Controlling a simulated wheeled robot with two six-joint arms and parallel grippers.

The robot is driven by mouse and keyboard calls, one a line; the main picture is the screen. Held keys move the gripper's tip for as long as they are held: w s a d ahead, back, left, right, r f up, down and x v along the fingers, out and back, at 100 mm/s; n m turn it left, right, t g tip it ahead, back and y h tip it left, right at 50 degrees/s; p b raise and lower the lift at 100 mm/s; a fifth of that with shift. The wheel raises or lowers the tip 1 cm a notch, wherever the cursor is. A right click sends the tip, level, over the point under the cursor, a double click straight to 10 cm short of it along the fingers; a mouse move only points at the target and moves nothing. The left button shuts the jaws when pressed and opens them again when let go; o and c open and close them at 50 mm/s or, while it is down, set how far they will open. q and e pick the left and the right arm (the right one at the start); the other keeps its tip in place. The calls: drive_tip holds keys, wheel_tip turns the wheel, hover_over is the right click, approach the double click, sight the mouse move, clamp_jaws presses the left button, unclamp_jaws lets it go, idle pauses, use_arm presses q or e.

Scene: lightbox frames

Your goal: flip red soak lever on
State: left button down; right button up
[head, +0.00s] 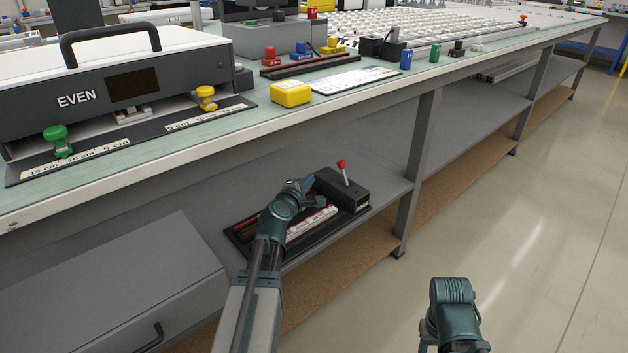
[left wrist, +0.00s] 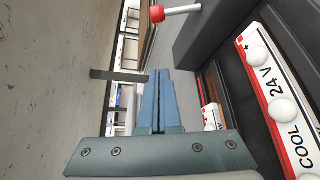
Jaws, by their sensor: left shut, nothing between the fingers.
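The red-tipped lever (head: 342,165) stands up, slightly tilted, from a dark box (head: 345,188) on the shelf under the bench. In the left wrist view, its red knob (left wrist: 157,14) and pale shaft (left wrist: 181,10) show at the top, above and beyond my fingertips. My left gripper (head: 305,184) is beside the box, to the left of the lever and apart from it. In the left wrist view, its blue fingers (left wrist: 158,76) are together and hold nothing. My right arm shows at the bottom right of the head view, but its fingers are not visible.
A black tray with a white labelled strip (head: 312,222) lies beside the box; the left wrist view shows "COOL" and "24 V" on a strip (left wrist: 279,97). The bench top (head: 370,85) overhangs the shelf (head: 385,165). A bench leg (head: 419,150) stands right of the box. The floor (head: 520,220) is clear.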

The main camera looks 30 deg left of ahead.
sight(344, 174)
use_arm(q)
drive_tip(key=w+d, duration=0.2)
drive_tip(key=w, duration=0.7)
drive_tip(key=shift+d+f, duration=0.2)
drive_tip(key=shift+d, duration=0.15)
use_arm(e)
drive_tip(key=shift+f, duration=0.2)
